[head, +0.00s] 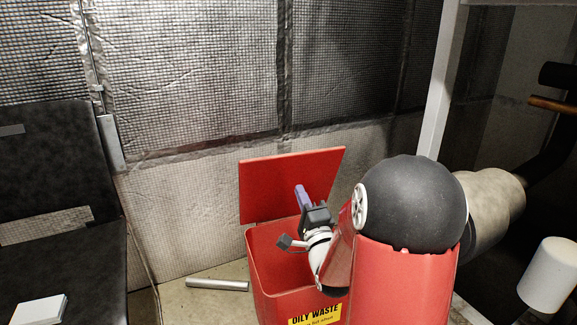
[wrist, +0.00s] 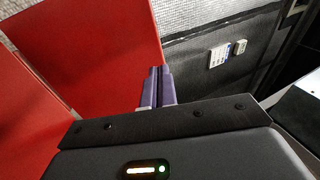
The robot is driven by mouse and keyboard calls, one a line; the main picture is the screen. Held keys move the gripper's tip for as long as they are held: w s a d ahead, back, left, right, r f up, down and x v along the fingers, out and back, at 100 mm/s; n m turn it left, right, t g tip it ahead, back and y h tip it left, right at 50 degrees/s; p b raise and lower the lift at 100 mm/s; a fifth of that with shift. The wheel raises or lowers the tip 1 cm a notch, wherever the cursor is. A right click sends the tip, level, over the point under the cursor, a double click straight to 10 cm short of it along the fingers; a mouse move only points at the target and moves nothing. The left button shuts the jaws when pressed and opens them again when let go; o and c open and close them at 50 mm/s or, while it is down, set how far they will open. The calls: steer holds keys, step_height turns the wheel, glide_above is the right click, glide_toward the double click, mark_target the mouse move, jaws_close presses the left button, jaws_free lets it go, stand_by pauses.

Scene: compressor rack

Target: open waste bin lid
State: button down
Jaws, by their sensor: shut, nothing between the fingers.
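The red waste bin (head: 259,270) stands on the floor by the wall, with a yellow "OILY WASTE" label on its front. Its red lid (head: 262,190) is raised and stands up at the back of the bin. My gripper (head: 299,188) is over the bin opening, in front of the lid, with its purple fingers shut and empty. In the wrist view the fingers (wrist: 157,75) point toward the lid (wrist: 110,45), near its edge. I cannot tell whether they touch it. My arm hides the right part of the bin.
A dark seat (head: 60,230) with a white box (head: 38,309) on it is at the left. A metal tube (head: 217,285) lies on the floor left of the bin. A quilted wall (head: 190,80) is behind. Pipes and a white cylinder (head: 548,275) are at the right.

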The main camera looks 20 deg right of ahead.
mark_target(288, 162)
steer(key=p+x, duration=0.1)
steer(key=x, duration=0.9)
steer(key=shift+w+r, duration=0.1)
steer(key=shift+w, duration=0.1)
steer(key=shift+w+r+p, duration=0.25)
steer(key=shift+r+p, duration=0.05)
steer(key=shift+p, duration=0.15)
steer(key=w+g+p, duration=0.1)
steer(key=w, duration=0.1)
steer(key=w+r+p, duration=0.1)
steer(key=w+p, duration=0.1)
steer(key=w+r+g+p, duration=0.1)
steer(key=w+p, duration=0.1)
steer(key=shift+w+d+r+g, duration=0.2)
steer(key=shift+d+r+g, duration=0.05)
steer(key=shift+d+g, duration=0.1)
steer(key=shift+w+f, duration=0.15)
steer(key=shift+w, duration=0.05)
